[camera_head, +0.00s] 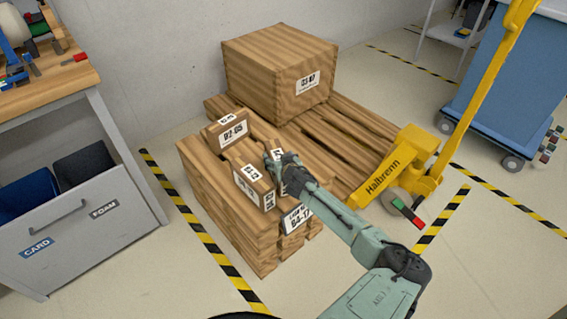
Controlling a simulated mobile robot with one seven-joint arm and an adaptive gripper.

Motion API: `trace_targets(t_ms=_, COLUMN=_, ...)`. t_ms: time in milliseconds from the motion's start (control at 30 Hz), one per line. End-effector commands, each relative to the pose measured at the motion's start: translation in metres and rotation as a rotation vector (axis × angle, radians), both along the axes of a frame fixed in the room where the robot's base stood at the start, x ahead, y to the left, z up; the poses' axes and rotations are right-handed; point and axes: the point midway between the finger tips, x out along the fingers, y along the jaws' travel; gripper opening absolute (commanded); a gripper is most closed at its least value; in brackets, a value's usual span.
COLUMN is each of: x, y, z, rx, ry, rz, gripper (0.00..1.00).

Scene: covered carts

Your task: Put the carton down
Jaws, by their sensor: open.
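Several small brown cartons with white labels stand at the near left of a wooden pallet stack. One small carton (226,132) is at the back left, another small carton (248,182) is in the middle, and a third labelled carton (279,182) is just right of it, partly hidden by my arm. My gripper (276,157) is open at the top of this third carton. I cannot tell whether its fingers touch the carton or which carton the task means. A large carton (265,85) sits at the back of the pallet (345,128).
A yellow pallet jack (402,165) stands at the right of the pallet. A blue covered cart (515,80) is at the upper right. Striped floor tape (205,240) edges the pallet area; the front floor is clear.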

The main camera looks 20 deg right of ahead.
Motion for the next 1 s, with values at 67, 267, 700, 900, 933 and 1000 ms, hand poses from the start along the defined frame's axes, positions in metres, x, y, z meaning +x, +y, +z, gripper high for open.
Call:
trace_targets(t_ms=67, x=-0.012, y=0.000, z=0.006, rx=0.003, ry=-0.002, rz=-0.002, gripper=0.68)
trace_targets(t_ms=267, x=-0.050, y=0.003, z=0.025, rx=0.003, ry=-0.003, rz=-0.002, gripper=0.68)
trace_targets(t_ms=700, x=-0.099, y=0.008, z=0.048, rx=0.001, ry=-0.001, rz=0.000, gripper=0.68)
trace_targets(t_ms=900, x=-0.099, y=0.008, z=0.049, rx=0.001, ry=-0.001, rz=0.000, gripper=0.68)
trace_targets(t_ms=933, x=-0.099, y=0.009, z=0.049, rx=0.001, ry=-0.003, rz=0.003, gripper=0.68)
trace_targets(t_ms=1000, x=-0.093, y=0.019, z=0.055, rx=0.000, ry=-0.014, rz=0.022, gripper=0.68)
